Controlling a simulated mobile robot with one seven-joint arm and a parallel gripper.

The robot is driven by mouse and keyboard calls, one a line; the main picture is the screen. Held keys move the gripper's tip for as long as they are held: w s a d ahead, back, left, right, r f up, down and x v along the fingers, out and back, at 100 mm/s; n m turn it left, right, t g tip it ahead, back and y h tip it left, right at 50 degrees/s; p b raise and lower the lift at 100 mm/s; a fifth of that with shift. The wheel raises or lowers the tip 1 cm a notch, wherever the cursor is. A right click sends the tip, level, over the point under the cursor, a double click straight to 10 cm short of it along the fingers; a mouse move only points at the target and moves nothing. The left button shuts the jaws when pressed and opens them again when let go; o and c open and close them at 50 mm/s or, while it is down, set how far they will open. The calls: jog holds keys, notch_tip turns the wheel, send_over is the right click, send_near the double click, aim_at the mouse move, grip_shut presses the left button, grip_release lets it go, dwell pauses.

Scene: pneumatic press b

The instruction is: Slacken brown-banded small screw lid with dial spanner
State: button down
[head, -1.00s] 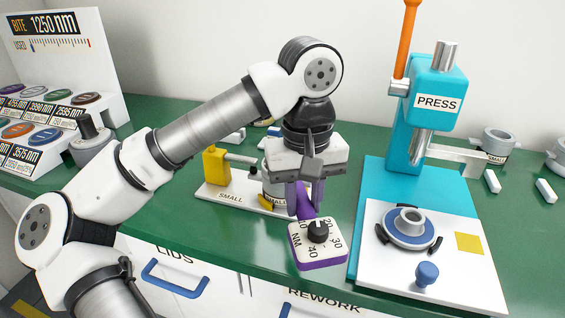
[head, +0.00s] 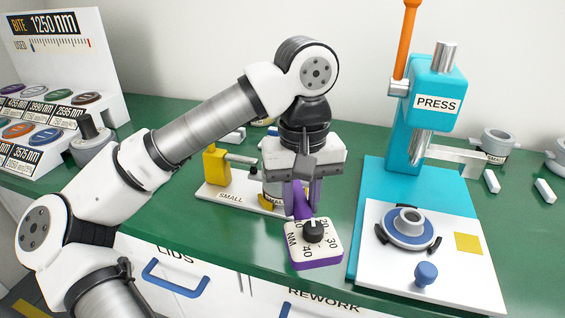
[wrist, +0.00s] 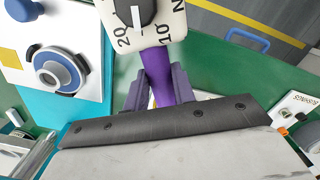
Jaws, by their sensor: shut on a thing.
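My gripper (head: 304,195) is shut on the purple handle of the dial spanner (head: 315,250). The spanner's white dial face with a black knob and numbers points toward the head camera, over the counter's front edge. In the wrist view the purple handle (wrist: 160,78) runs between the two fingers (wrist: 160,92). Behind my gripper, a grey cylindrical piece labelled SMALL (head: 271,191) stands at the white SMALL fixture (head: 226,197) with its yellow clamp (head: 215,165). My gripper hides its top, so I cannot see the brown-banded lid or whether the spanner touches it.
The turquoise press (head: 435,100) stands to the right, with a blue-and-grey round part (head: 409,238) on its white plate. A BITE sign and rack of coloured discs (head: 50,105) stand at the left. Drawers (head: 180,278) lie below the front edge.

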jog(key=shift+r+p, duration=1.05)
jog(key=shift+r, duration=0.25)
dwell(1.4)
jog(key=shift+r+p, duration=2.75)
jog(key=shift+r, duration=0.6)
jog(key=shift+s+d+r+p, duration=0.15)
jog(key=shift+s+r+p, duration=0.15)
jog(key=shift+s+r, duration=0.35)
jog(key=shift+s+d+r+p, duration=0.15)
jog(key=shift+s+r+p, duration=0.15)
jog(key=shift+s, duration=0.7)
jog(key=shift+s+d+r+p, duration=0.15)
jog(key=shift+s+r+p, duration=0.1)
jog(key=shift+s+r, duration=0.4)
jog(key=shift+s+f, duration=0.15)
jog(key=shift+f, duration=0.05)
